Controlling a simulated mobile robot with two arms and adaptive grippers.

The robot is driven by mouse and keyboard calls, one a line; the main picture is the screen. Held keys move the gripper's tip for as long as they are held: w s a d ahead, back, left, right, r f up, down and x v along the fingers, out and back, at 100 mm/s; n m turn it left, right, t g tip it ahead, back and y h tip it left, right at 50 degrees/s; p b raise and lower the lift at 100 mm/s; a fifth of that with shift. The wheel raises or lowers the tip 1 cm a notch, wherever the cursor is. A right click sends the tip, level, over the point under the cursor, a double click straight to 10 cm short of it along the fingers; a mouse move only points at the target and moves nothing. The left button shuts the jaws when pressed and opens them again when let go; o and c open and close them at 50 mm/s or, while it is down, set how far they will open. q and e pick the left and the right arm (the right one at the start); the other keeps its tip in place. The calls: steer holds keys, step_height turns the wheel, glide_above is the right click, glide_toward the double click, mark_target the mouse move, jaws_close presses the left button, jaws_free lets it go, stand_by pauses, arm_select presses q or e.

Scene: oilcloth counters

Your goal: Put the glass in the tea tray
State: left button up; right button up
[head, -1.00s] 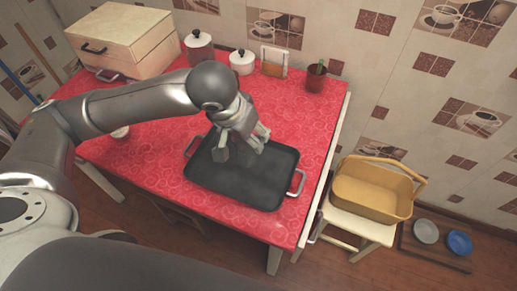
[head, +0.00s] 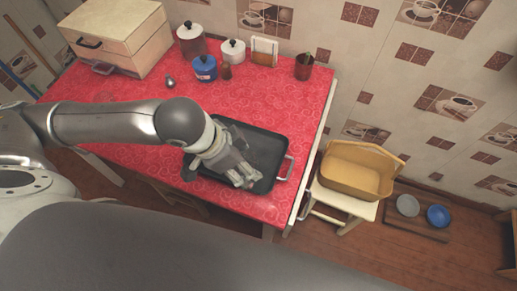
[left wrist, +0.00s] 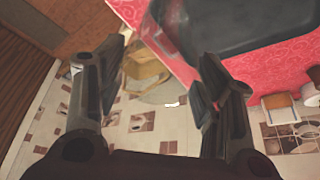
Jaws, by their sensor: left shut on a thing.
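The tea tray (head: 268,150) is a dark rectangular tray with metal handles, lying on the red counter. It also shows at the top of the left wrist view (left wrist: 240,25). My left gripper (head: 243,180) is over the front part of the tray, fingers tilted down toward the front right. In the left wrist view its two fingers (left wrist: 160,88) stand apart, with a faint clear outline of the glass (left wrist: 163,93) between them. The glass is hardly visible in the head view. Whether it touches the tray I cannot tell. My right gripper is not in view.
A blue pot (head: 205,68), white-lidded canisters (head: 191,42), a brown pot (head: 304,67) and a wooden box (head: 118,38) stand at the back. A yellow basket (head: 355,172) sits on a stool right of the counter.

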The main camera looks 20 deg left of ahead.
mark_target(249, 157)
arm_select(q)
steer(key=w+f+b, duration=0.1)
steer(key=b, duration=0.1)
steer(key=w+b, duration=0.1)
steer(key=b, duration=0.1)
steer(key=shift+w+d+f, duration=0.2)
steer(key=shift+w+f, duration=0.2)
steer(key=w+f+p, duration=0.2)
steer(key=w+f, duration=0.7)
steer(key=f, duration=0.1)
steer(key=shift+w+d+f, duration=0.15)
steer(key=shift+w+d, duration=0.05)
steer(key=shift+d, duration=0.2)
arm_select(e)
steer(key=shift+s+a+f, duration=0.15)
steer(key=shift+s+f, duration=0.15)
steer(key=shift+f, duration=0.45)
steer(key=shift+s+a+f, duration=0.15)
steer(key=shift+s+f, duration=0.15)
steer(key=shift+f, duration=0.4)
arm_select(q)
steer(key=shift+f, duration=0.15)
steer(key=o, duration=1.5)
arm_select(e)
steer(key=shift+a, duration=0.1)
